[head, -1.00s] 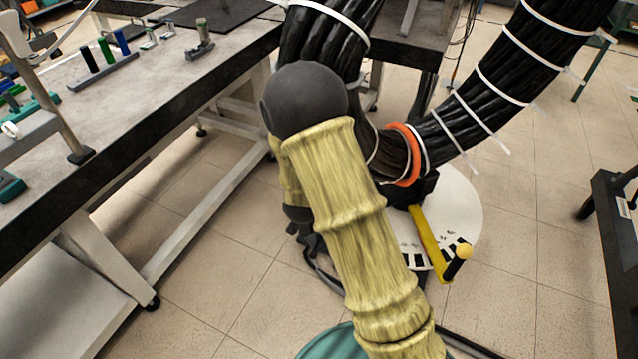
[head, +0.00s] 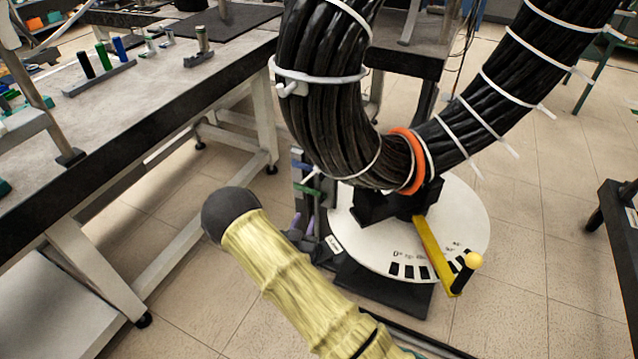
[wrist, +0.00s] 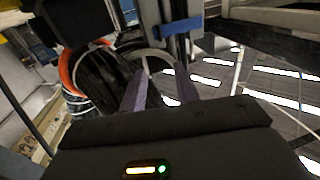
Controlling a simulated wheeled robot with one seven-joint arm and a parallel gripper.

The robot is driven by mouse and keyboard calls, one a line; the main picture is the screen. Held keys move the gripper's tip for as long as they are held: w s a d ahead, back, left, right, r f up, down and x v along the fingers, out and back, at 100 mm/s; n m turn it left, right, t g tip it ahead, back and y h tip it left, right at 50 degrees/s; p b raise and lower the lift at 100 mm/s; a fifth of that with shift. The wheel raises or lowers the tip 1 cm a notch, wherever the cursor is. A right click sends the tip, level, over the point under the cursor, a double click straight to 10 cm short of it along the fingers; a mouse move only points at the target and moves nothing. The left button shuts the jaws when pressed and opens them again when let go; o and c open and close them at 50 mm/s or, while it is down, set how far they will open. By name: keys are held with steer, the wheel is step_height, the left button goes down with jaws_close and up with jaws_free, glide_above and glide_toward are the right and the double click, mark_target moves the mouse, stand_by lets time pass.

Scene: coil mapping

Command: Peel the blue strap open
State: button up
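The blue strap (head: 302,166) shows in the head view as a short band on a dark upright post, left of the cable coil. In the wrist view the blue strap (wrist: 180,29) crosses the post above and beyond my fingertips. My gripper (wrist: 160,84) is open, with its two purple-grey fingers apart and nothing visibly between them. In the head view my gripper (head: 300,226) is mostly hidden behind my yellow-sleeved arm, low beside the post and below the strap. The fingers do not appear to touch the strap.
A green strap (head: 307,189) sits below the blue one. The black cable bundle (head: 330,110) with white ties and an orange ring (head: 413,162) rises above a white turntable (head: 468,210) with a yellow handle (head: 436,256).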

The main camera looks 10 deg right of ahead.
steer(key=b+x, duration=0.2)
steer(key=x, duration=1.5)
steer(key=shift+w+b, duration=0.25)
steer(key=shift+b, duration=0.15)
steer(key=shift+d, duration=0.1)
steer(key=shift+c, duration=0.2)
jaws_close()
